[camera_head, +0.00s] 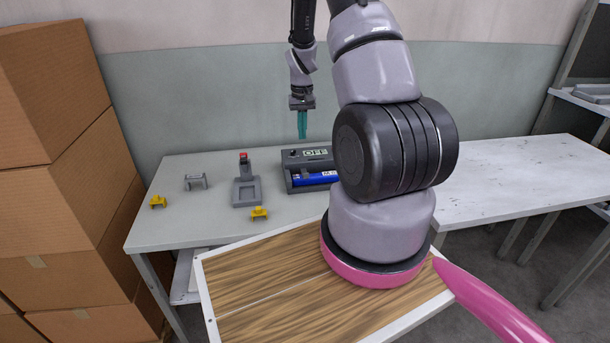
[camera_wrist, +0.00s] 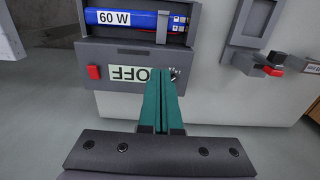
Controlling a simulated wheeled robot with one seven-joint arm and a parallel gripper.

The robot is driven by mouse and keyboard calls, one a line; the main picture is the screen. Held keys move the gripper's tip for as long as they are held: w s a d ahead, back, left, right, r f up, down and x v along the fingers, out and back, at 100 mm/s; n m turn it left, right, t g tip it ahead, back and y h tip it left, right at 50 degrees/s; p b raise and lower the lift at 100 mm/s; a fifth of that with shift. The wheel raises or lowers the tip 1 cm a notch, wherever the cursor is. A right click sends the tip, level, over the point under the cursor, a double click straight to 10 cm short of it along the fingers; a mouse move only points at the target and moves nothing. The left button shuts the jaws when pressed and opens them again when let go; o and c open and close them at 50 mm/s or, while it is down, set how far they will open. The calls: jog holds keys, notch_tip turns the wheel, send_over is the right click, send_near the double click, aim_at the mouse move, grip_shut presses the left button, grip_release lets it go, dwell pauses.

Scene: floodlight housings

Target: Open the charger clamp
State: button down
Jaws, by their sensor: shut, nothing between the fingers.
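The charger is a dark grey box (camera_head: 291,181) on the left table, with an "OFF" label (camera_head: 315,153). A blue battery (camera_head: 315,179) marked "60 W" lies in its bay. In the wrist view the charger (camera_wrist: 125,52) appears upside down, with a grey strip across the blue battery (camera_wrist: 120,17); I cannot tell whether this strip is the clamp. A red button (camera_wrist: 94,72) and a small metal part (camera_wrist: 175,74) flank the label. My gripper (camera_head: 302,137) is shut and empty, pointing down above the charger. Its teal fingertips (camera_wrist: 168,76) partly overlap the metal part in view.
A grey fixture (camera_head: 246,192) with a red-tipped part stands left of the charger. Two yellow pieces (camera_head: 260,213) (camera_head: 158,202) and a grey bracket (camera_head: 195,182) lie nearby. Cardboard boxes (camera_head: 60,170) stack at left. The right table (camera_head: 510,180) looks mostly clear.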

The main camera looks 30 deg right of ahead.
jog(key=shift+r, duration=2.35)
jog(key=s+a+r+t+y, duration=0.15)
jog(key=s+a+r, duration=0.3)
jog(key=r, duration=0.65)
jog(key=s+a+r+t+h, duration=0.15)
jog(key=s+a+r, duration=0.3)
jog(key=r, duration=0.65)
jog(key=s+a+r+t+y, duration=0.1)
jog(key=s+a+r+t, duration=0.1)
jog(key=s, duration=0.7)
jog(key=s+a+r+m+t+y, duration=0.1)
jog(key=s+a+r+t, duration=0.1)
jog(key=s+a+r, duration=0.2)
jog(key=s+r, duration=0.3)
jog(key=s, duration=0.2)
jog(key=shift+a+r, duration=0.2)
jog(key=shift+a, duration=0.05)
